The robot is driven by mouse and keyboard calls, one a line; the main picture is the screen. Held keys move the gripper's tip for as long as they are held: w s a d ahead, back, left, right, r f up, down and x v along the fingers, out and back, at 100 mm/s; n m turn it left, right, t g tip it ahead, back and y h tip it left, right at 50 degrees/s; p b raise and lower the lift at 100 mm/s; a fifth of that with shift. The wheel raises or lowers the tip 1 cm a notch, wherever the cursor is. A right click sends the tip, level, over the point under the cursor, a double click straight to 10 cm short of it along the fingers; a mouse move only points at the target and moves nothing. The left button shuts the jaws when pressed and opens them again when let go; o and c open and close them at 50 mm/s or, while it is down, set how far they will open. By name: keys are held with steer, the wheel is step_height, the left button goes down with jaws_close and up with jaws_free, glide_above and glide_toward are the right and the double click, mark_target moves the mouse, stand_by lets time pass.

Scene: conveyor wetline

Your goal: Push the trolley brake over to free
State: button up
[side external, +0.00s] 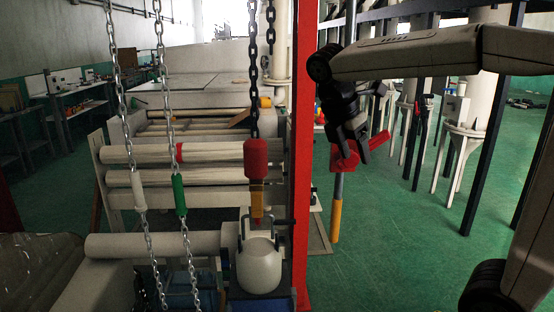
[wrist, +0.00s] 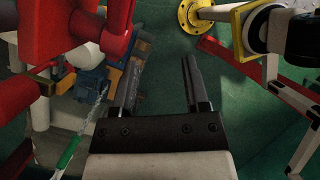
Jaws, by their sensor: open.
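A red fitting (side external: 346,158) with a short red handle (side external: 378,141) sits on a grey and yellow post in the side view. It looks like the trolley brake, but no label can be read. My gripper (side external: 353,148) points down at it from above, and its fingers overlap it in the picture. In the wrist view my gripper (wrist: 158,62) is open, with nothing between its fingers. The red fitting (wrist: 58,28) fills the upper left there, and its handle (wrist: 119,22) is close to the left fingertip. Whether they touch cannot be told.
A red upright (side external: 303,150) stands left of the post. Hanging chains (side external: 253,60), a red and yellow pendant (side external: 256,165) and a white pot (side external: 259,266) are further left, before the rollers (side external: 150,153).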

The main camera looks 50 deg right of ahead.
steer(key=a+f+m+t+y, duration=0.1)
steer(key=a+f+m, duration=0.2)
steer(key=f, duration=0.5)
steer(key=a+f+m+t+y, duration=0.1)
steer(key=a+f+m+t, duration=0.1)
steer(key=f+m, duration=0.4)
steer(key=a+f+m+t+y, duration=0.1)
steer(key=a+f+m, duration=0.2)
steer(key=f, duration=0.7)
steer(key=shift+a+m+y, duration=0.3)
steer(key=shift+m+y, duration=0.1)
steer(key=shift+m, duration=0.4)
steer(key=shift+s, duration=0.15)
